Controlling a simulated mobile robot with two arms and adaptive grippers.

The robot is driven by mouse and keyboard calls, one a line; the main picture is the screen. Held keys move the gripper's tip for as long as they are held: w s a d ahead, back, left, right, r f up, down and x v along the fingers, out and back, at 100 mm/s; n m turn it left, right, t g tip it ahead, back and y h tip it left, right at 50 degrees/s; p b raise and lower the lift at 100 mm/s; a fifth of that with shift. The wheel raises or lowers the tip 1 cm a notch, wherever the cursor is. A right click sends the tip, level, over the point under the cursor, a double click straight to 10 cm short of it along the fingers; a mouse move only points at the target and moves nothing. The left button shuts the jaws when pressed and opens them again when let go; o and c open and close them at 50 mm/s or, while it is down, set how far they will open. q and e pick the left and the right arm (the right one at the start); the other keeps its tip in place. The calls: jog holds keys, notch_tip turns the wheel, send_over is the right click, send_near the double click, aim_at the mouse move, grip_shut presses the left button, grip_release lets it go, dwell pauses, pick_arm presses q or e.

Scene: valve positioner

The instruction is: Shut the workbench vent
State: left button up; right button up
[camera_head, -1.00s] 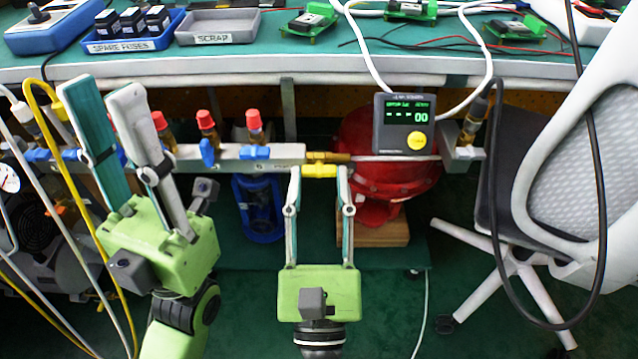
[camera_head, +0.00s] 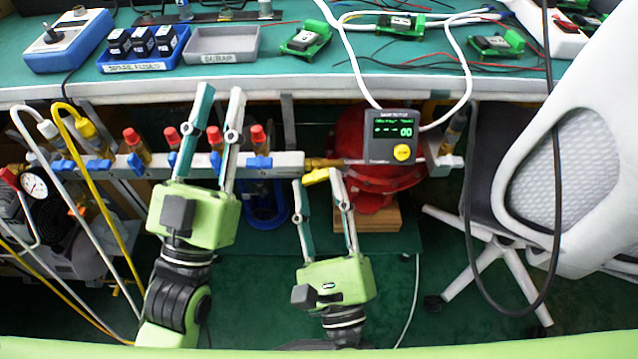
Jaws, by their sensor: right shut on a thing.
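A yellow valve lever (camera_head: 316,177) sits at the right end of the white manifold bar (camera_head: 272,172), by a brass fitting (camera_head: 322,163). It is tilted, its left end lower. My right gripper (camera_head: 318,180) is shut on this lever, its fingers reaching up from below. My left gripper (camera_head: 220,92) is open and empty; its fingers stand upright in front of the bar and reach up to the bench edge. They partly hide the bar and its fittings. Which valve is the vent is not labelled legibly.
The bar carries several blue levers (camera_head: 259,163) and red-capped fittings (camera_head: 258,136). A display box (camera_head: 389,137) hangs right of the yellow lever, before a red vessel (camera_head: 372,190). Yellow and white hoses hang at left. A white chair (camera_head: 560,170) stands at right.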

jog(key=o, duration=1.1)
pick_arm(q)
jog(key=shift+w+f+g, duration=0.5)
jog(key=shift+w+f, duration=0.05)
jog(key=shift+f, duration=0.25)
pick_arm(e)
jog(key=v, duration=1.2)
